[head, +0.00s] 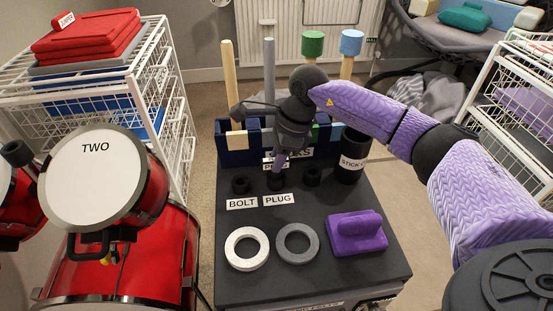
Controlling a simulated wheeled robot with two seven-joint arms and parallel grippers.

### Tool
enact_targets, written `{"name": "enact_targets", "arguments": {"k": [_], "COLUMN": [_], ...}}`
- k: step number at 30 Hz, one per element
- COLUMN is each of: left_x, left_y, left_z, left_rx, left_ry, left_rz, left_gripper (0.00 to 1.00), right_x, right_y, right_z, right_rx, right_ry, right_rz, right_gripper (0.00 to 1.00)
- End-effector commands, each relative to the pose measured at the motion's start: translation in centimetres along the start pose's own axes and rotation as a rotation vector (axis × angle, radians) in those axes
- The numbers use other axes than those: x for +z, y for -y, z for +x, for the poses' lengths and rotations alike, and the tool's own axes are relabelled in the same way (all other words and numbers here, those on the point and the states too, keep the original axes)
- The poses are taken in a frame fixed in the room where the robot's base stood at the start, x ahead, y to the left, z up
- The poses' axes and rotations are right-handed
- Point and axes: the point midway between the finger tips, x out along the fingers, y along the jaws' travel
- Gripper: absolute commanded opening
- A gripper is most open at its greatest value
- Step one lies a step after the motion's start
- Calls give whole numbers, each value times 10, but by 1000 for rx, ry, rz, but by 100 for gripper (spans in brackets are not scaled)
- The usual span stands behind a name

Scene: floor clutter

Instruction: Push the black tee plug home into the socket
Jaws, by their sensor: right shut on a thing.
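My left gripper is not in view.
Black sockets flank it at left (240,185) and right (313,176). A black cup (350,170) stands at the right. A blue rack (237,157) with upright sticks stands behind. White ring (246,231), grey ring (297,226) and purple block (357,235) lie in front. Drums stand left.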

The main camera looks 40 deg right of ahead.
Motion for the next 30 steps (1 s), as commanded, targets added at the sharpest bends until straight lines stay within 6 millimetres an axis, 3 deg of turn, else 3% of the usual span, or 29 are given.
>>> {"name": "enact_targets", "arguments": {"k": [11,18,30], "left_x": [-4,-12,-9], "left_y": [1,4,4], "left_z": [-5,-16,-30], "left_rx": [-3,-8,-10], "left_ry": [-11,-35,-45], "left_rz": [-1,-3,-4], "left_gripper": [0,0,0], "right_x": [2,7,14], "right_y": [0,0,0], "right_z": [-7,-23,-44], "right_rx": [-1,-4,-2], "right_ry": [1,3,1], "right_rz": [0,-1,-1], "right_gripper": [0,0,0]}}
